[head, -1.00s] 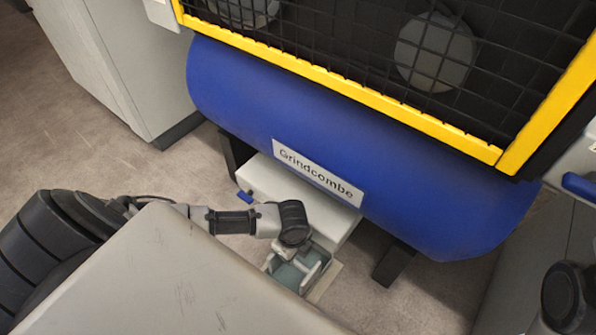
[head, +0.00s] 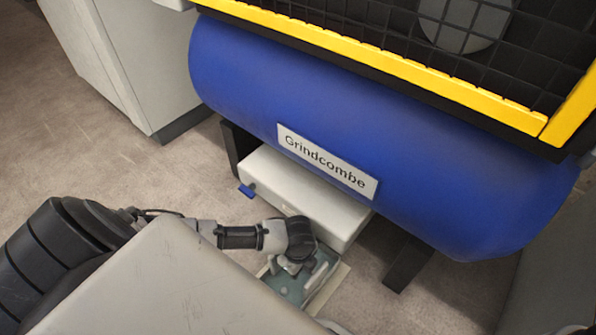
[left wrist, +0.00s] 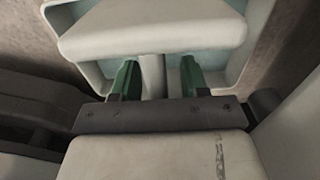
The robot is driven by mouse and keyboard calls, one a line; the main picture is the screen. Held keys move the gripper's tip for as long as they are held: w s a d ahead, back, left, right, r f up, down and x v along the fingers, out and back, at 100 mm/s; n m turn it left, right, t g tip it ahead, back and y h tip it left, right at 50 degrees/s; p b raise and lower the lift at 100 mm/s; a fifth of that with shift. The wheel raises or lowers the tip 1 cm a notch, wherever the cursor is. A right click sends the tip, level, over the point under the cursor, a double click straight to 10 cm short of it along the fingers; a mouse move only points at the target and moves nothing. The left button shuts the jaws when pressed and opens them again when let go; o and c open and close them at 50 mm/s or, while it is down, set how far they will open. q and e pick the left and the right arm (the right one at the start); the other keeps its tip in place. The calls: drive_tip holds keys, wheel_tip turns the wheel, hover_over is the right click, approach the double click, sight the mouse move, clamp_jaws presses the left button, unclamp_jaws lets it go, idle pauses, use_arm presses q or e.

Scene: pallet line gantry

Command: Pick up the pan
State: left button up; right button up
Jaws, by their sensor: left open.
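The pan (head: 290,288) is a shallow pale teal tray on the floor, in front of the blue tank and partly hidden by my left gripper and my body. In the left wrist view, the pan (left wrist: 262,22) shows a teal inside, pale walls and a wide pale bar with a narrow upright stem. My left gripper (head: 298,264) is low over the pan. In the left wrist view, its green-padded fingers (left wrist: 157,79) are open, one on each side of the stem, with gaps visible. My right gripper is not in view.
A blue tank (head: 330,120) labelled Grindcombe hangs over a white box (head: 290,195) with a blue tab, close behind the pan. Dark legs (head: 408,265) support the tank. A grey cabinet (head: 120,60) stands at the left. Floor is clear between cabinet and box.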

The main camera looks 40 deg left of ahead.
use_arm(q)
drive_tip(key=shift+c, duration=0.2)
clamp_jaws()
drive_tip(key=shift+r, duration=0.1)
